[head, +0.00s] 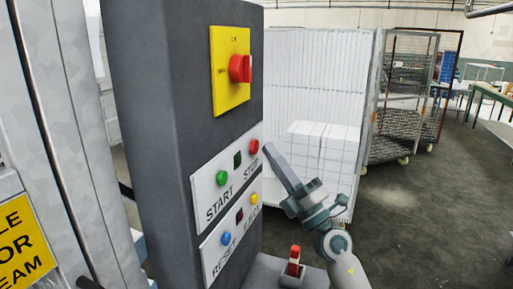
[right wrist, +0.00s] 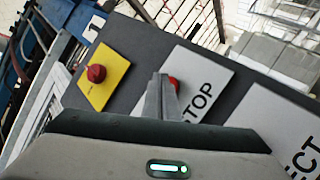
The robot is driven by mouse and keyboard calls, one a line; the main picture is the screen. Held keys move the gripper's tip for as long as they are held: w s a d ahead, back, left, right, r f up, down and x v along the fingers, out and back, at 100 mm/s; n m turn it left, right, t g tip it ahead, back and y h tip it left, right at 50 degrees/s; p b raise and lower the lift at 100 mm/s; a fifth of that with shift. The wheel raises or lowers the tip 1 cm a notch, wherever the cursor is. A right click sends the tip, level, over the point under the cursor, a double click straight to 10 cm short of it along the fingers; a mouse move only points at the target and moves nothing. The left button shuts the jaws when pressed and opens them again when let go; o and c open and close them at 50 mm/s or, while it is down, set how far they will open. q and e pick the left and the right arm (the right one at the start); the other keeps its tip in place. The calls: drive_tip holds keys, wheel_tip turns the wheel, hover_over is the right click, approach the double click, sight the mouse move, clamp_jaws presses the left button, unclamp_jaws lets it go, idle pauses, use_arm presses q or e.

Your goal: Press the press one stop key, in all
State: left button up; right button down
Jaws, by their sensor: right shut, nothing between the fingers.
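The red stop key (head: 254,147) is on the white start/stop plate (head: 208,193) of a dark grey press column, above the word STOP. My right gripper (head: 268,150) is shut and empty. Its fingertips are just right of the stop key in the head view, with a small gap in the picture. In the right wrist view the fingertips (right wrist: 160,80) partly cover the red stop key (right wrist: 174,83). I cannot tell whether they touch it. The green start key (head: 222,178) is to the left on the same plate. My left gripper is not in view.
A yellow plate with a red rotary switch (head: 240,68) is above. Below are a blue reset key (head: 226,238) and a yellow eject key (head: 254,199). A red lever (head: 294,262) stands at the column's foot. A white mesh cage (head: 320,110) stands behind; open floor lies right.

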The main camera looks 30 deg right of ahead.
drive_tip(key=shift+w+a, duration=0.5)
drive_tip(key=shift+w, duration=0.1)
idle(1.0)
drive_tip(key=shift+s, duration=0.1)
drive_tip(key=shift+s+d, duration=0.5)
drive_tip(key=shift+s, duration=0.05)
idle(0.6)
drive_tip(key=s+d, duration=0.3)
drive_tip(key=shift+s+d, duration=0.15)
drive_tip(key=shift+s, duration=0.25)
idle(1.0)
